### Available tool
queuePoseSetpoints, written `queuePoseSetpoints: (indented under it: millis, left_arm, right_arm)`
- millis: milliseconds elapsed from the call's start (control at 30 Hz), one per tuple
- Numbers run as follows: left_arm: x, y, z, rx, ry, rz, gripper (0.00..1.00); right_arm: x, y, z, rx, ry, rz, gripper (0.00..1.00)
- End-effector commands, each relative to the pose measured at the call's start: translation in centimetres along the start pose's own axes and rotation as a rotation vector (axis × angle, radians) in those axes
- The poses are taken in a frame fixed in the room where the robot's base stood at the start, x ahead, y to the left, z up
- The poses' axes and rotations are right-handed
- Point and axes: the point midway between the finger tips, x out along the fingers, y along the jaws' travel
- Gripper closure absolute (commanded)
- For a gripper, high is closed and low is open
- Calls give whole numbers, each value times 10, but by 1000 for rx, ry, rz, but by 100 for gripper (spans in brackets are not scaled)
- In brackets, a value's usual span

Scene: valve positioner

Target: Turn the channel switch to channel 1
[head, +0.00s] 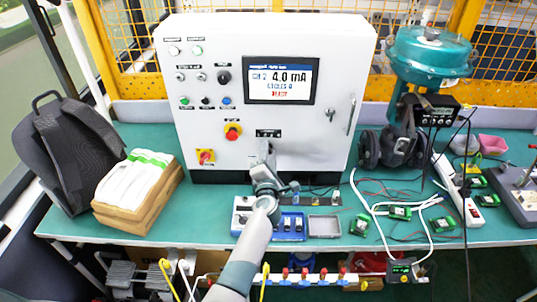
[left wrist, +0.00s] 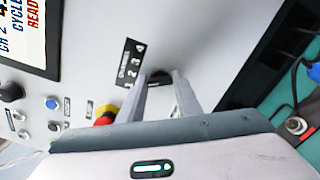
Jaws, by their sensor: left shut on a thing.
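The channel switch (left wrist: 159,76) is a dark knob on the front of the white control cabinet (head: 345,60), seen between my fingertips in the left wrist view. Its black label plate (left wrist: 130,64) with channel numbers is beside it; in the head view the plate (head: 268,133) sits just above my gripper. My left gripper (head: 267,150) is shut on the channel switch, with the fingers on either side of it. The fingers hide part of the knob, so its pointer cannot be read. The display (head: 281,81) reads CH 2 and 4.0 mA. My right gripper is not in view.
Below are a blue tray (head: 290,226) and a grey tray (head: 324,226) on the green bench.

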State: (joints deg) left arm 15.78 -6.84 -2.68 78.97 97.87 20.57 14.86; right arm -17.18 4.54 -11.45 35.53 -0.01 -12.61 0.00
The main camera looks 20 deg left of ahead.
Motion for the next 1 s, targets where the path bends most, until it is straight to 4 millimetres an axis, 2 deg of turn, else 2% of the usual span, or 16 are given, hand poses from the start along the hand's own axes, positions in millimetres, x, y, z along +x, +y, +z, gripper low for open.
queuePoseSetpoints:
  millis: [300, 767, 800, 867, 1000]
  left_arm:
    - [0, -2, -2, -135, 3, -2, 91]
    - [0, -1, -2, -154, 3, -2, 91]
    - [0, -1, -2, -154, 3, -2, 66]
    - [0, -1, -2, -153, 3, -2, 52]
    - [0, -1, -1, -153, 2, -1, 50]
  right_arm:
    - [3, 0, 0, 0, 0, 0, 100]
    - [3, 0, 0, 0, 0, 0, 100]
    - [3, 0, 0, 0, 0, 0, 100]
    - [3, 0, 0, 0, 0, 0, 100]
    - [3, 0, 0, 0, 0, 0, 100]
